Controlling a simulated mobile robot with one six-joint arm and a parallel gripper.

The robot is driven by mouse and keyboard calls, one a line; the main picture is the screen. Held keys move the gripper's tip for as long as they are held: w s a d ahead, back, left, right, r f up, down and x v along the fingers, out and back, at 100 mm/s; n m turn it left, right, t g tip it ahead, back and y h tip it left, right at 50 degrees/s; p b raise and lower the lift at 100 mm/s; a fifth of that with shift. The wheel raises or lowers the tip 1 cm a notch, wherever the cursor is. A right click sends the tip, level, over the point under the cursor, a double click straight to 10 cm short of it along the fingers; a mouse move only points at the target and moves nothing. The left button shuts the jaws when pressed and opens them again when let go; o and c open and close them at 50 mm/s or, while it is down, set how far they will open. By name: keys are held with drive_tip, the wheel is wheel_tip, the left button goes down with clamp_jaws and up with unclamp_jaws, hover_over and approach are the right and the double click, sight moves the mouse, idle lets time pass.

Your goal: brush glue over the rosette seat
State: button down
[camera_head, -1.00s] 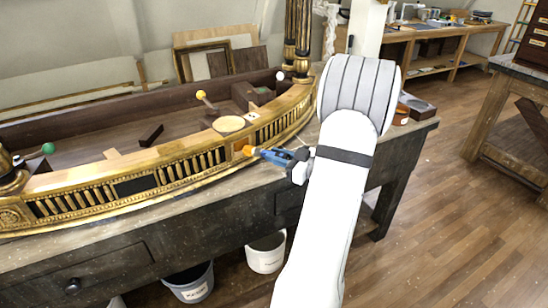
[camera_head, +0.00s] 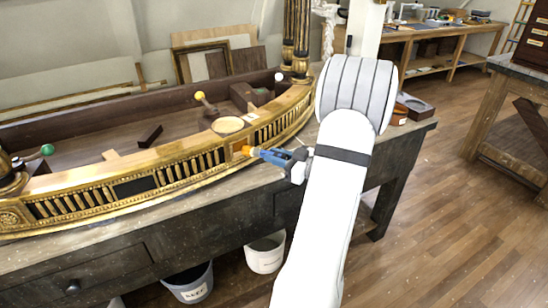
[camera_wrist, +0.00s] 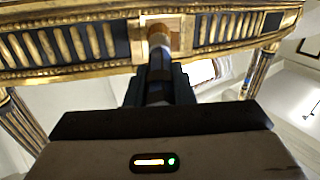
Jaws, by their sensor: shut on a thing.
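The gilt console rail (camera_head: 160,158) curves across the head view, with fluted panels on its front. The rosette seat (camera_wrist: 184,28) is a square, gold-framed recess between two fluted panels in the wrist view. My gripper (camera_head: 272,156) is shut on a brush (camera_wrist: 159,58), which points at the seat. The brush's orange-brown end (camera_head: 247,150) is at the seat in the head view and covers its middle in the wrist view. I cannot tell whether the bristles touch the surface, nor whether glue is on it.
The console lies on a dark workbench (camera_head: 130,260). On or behind the rail are a yellow-knobbed tool (camera_head: 201,97), a green knob (camera_head: 47,150) and a pale round disc (camera_head: 228,125). Buckets (camera_head: 265,254) stand below.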

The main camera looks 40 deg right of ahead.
drive_tip(key=shift+r, duration=0.5)
drive_tip(key=shift+p, duration=0.35)
drive_tip(key=shift+a+r+p, duration=0.2)
drive_tip(key=shift+a+r, duration=0.05)
drive_tip(key=shift+a, duration=0.2)
drive_tip(key=shift+a+r+p, duration=0.15)
drive_tip(key=shift+a+r, duration=0.05)
drive_tip(key=shift+a, duration=0.25)
drive_tip(key=shift+d, duration=0.9)
idle(0.4)
